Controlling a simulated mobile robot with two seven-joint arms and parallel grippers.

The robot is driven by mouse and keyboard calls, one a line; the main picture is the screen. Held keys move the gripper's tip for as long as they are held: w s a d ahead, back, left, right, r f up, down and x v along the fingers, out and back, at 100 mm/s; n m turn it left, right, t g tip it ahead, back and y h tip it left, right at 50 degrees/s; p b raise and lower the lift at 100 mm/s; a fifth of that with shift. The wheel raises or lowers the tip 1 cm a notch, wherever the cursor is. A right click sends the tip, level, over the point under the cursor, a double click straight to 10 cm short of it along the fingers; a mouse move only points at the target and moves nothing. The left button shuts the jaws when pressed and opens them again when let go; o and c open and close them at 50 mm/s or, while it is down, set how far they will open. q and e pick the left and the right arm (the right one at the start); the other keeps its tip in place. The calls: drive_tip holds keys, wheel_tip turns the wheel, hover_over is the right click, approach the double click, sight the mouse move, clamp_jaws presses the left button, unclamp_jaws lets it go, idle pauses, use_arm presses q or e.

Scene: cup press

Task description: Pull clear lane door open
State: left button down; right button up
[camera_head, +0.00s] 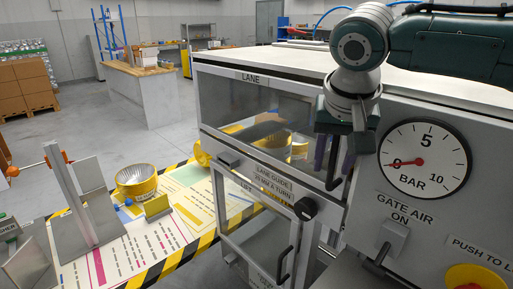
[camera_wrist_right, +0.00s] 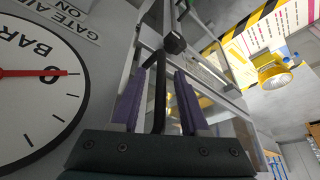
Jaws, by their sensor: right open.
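The clear lane door (camera_head: 255,110) is the see-through upper panel under the LANE label on the machine's front, and it looks shut. Yellow parts show behind it. Its upright black bar handle (camera_head: 332,172) is at the panel's right end. My right gripper (camera_head: 334,158) is at this handle, pointing down, with purple-padded fingers. In the right wrist view the handle (camera_wrist_right: 159,92) stands between the two open fingers, with gaps on both sides, so the gripper (camera_wrist_right: 158,95) is around it and not closed on it. My left gripper is not in view.
Below is the clear LIFT door (camera_head: 245,215) with its own black handle (camera_head: 284,263). A black knob (camera_head: 306,209) sits by the LANE GUIDE label. The pressure gauge (camera_head: 424,160) and gate air switch (camera_head: 391,240) are close right. A striped table with a yellow cup (camera_head: 136,186) stands left.

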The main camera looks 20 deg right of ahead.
clamp_jaws()
idle(0.4)
idle(1.1)
